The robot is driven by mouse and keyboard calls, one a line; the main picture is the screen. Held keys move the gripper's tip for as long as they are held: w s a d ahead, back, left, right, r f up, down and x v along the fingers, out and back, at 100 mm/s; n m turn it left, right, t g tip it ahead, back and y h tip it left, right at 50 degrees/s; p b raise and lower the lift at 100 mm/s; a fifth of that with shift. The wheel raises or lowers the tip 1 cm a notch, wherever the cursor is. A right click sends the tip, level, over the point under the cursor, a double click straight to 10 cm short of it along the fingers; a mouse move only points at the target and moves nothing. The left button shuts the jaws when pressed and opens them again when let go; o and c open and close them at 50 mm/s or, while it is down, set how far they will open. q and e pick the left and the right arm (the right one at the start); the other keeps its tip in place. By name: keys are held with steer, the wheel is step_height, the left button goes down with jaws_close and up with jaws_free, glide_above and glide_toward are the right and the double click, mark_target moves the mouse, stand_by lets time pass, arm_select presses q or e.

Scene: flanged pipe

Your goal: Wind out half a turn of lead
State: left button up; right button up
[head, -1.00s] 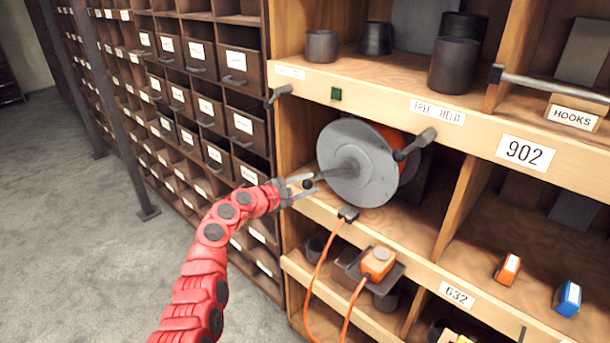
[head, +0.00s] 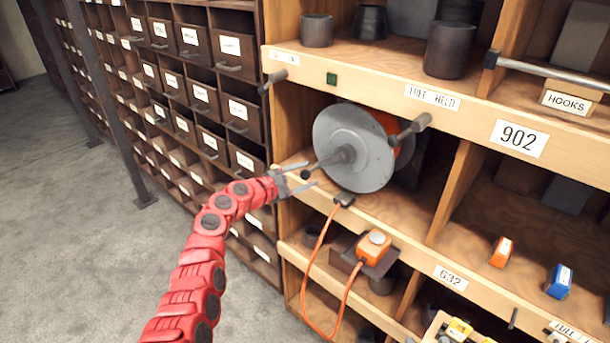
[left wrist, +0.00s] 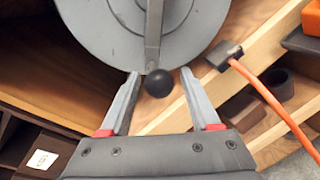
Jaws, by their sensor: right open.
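The cable reel (head: 345,140), a grey disc with orange behind it, sits in a shelf bay in the head view. Its crank arm (head: 328,160) points left and ends in a black ball knob (left wrist: 158,83). The orange lead (head: 312,265) hangs in a loop below the reel, from a dark piece (head: 344,200) at the shelf edge to an orange box (head: 374,243). My left gripper (head: 307,180) is open at the knob. In the left wrist view its fingers (left wrist: 161,75) stand apart on either side of the knob. My right gripper is out of view.
A dark handle (head: 410,130) sticks out in front of the reel's right side. The shelf edge (head: 400,225) runs below the reel. Dark drawers (head: 230,47) stand on the left, with a metal post (head: 115,125) before them. The floor at left is clear.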

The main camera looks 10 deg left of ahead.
arm_select(q)
steer(key=shift+o, duration=0.2)
steer(key=shift+s+a+r, duration=0.2)
steer(key=shift+s+a, duration=0.1)
steer(key=shift+a, duration=0.05)
steer(key=b+v, duration=0.3)
steer(key=v, duration=1.3)
steer(key=shift+s+a, duration=0.15)
steer(key=shift+s, duration=0.05)
steer(key=shift+f, duration=0.15)
